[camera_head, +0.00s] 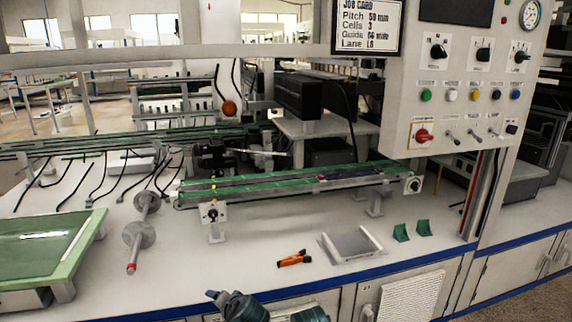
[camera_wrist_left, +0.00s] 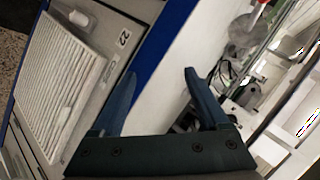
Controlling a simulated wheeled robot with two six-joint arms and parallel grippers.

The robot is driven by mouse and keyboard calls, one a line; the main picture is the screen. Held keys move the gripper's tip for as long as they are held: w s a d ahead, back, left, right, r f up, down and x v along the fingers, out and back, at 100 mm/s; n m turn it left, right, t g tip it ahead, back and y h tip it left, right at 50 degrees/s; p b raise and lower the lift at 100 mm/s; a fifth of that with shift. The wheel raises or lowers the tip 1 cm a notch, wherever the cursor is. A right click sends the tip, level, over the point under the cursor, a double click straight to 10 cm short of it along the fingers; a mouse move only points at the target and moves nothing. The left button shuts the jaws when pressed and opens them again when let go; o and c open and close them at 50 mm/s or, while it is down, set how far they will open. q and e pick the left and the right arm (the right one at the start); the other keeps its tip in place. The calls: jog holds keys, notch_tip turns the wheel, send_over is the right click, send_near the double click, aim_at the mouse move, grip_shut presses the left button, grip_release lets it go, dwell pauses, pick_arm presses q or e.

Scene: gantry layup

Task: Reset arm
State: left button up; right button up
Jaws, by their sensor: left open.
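My left gripper (camera_wrist_left: 160,92) shows in the left wrist view with its two dark blue fingers spread apart and nothing between them. Behind the fingers are the blue edge strip (camera_wrist_left: 158,55) of the bench, its white top and a grey cabinet front. In the head view, dark teal parts of my own arms show at the bottom edge, below the front of the bench. My right gripper is not seen.
On the white bench are an orange-black tool (camera_head: 294,258), a grey tray (camera_head: 352,245), two green brackets (camera_head: 412,231), a shaft with discs (camera_head: 140,235) and a green-framed panel (camera_head: 45,250). A green conveyor (camera_head: 290,184) runs behind; a control panel (camera_head: 462,80) hangs right.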

pick_arm(q)
jog(key=s+d+f+n+g+h+p, duration=0.1)
jog(key=s+d+f+g+h, duration=0.3)
jog(key=s+d, duration=0.35)
jog(key=s+d+f+g+h, duration=0.1)
jog(key=s+d+f+g, duration=0.4)
jog(key=s, duration=0.4)
notch_tip(320, 180, up, 37)
jog(key=d+p, duration=0.1)
jog(key=p, duration=3.4)
jog(key=shift+f, duration=0.2)
jog(key=shift+s, duration=0.1)
